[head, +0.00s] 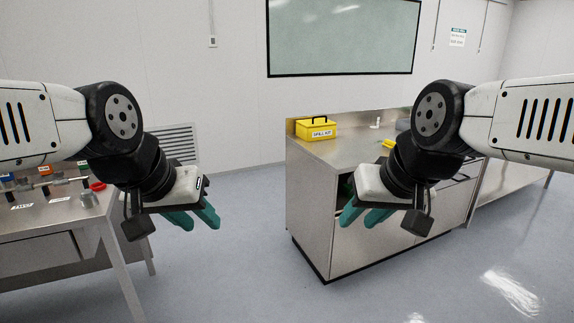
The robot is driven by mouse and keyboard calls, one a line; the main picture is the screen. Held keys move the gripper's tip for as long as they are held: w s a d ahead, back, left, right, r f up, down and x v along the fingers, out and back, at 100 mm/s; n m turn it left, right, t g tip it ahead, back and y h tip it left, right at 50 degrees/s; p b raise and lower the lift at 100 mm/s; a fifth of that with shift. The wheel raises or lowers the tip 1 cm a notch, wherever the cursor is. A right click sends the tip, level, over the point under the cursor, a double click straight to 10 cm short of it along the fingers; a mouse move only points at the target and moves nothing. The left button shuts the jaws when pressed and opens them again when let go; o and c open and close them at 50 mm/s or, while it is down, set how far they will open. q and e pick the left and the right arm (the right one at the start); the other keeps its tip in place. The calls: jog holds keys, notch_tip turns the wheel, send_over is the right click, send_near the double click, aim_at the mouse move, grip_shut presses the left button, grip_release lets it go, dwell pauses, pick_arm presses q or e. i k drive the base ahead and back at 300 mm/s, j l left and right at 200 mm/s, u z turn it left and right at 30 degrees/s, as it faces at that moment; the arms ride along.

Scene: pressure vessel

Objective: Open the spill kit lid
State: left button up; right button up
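The spill kit (316,131) is a yellow box labelled "SPILL KIT" with a black handle on top. It stands at the far left corner of a steel counter (345,154), and its lid looks shut. My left gripper (196,217) has teal fingers and hangs in the air over the floor, well left of the counter. My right gripper (362,216) has teal fingers and hangs in front of the counter's cabinet. Both grippers are far from the spill kit. Each shows two fingers apart, with nothing seen between them.
A yellow item (388,143) and a small white item (375,125) are on the counter, partly near my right arm. A steel table (60,213) with bottles and a red ring (98,187) stands at left. The floor (235,255) between table and counter is clear.

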aim_at(318, 121)
jog(key=i, duration=1.1)
jog(key=i+u, duration=0.1)
jog(key=i, duration=1)
jog(key=i+l, duration=0.2)
jog(key=i, duration=0.85)
